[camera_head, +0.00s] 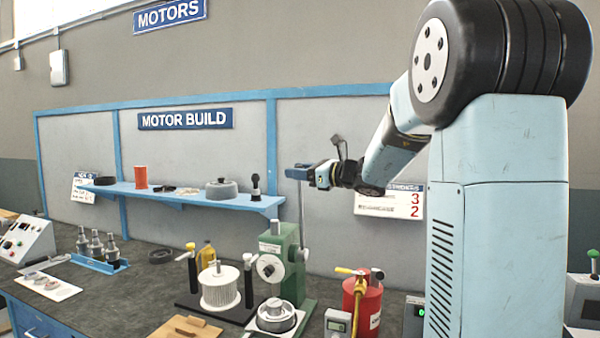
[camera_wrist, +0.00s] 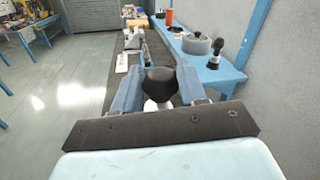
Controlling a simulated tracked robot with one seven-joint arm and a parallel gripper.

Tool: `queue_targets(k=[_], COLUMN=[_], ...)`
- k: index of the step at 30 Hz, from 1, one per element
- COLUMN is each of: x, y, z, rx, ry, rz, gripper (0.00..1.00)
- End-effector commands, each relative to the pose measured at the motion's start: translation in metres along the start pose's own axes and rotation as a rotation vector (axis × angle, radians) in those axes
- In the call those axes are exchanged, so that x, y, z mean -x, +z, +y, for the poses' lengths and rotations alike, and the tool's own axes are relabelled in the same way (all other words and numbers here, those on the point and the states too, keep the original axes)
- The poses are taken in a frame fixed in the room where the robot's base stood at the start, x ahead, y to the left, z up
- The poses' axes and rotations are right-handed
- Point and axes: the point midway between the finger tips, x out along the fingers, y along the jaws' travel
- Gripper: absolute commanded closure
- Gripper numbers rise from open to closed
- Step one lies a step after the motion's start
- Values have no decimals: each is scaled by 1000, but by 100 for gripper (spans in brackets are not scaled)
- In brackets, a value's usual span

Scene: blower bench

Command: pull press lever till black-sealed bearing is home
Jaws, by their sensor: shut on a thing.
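The green arbor press (camera_head: 290,262) stands on the bench in the head view, with a round pale dial on its side. Its thin lever (camera_head: 303,215) points nearly straight up from the press. My gripper (camera_head: 302,173) is at the lever's top end. In the wrist view my gripper (camera_wrist: 158,88) is shut on the lever's black knob (camera_wrist: 158,80), with a finger on each side. A round metal housing (camera_head: 276,315) on a pale plate sits at the front of the press. I cannot make out the black-sealed bearing.
A white-wound stator (camera_head: 220,288) on a black stand is left of the press. A red canister (camera_head: 362,305) stands to the right. A blue shelf (camera_head: 200,199) with a grey pot (camera_head: 221,189) runs along the wall behind.

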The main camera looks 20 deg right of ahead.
Motion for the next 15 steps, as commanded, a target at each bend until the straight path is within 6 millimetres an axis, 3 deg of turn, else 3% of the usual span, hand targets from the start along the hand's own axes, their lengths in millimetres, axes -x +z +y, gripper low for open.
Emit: queue_targets(k=[9, 15], x=[0, 0], y=[0, 0], z=[0, 0], rx=[0, 0], ry=[0, 1], rz=[0, 0], gripper=[100, 100])
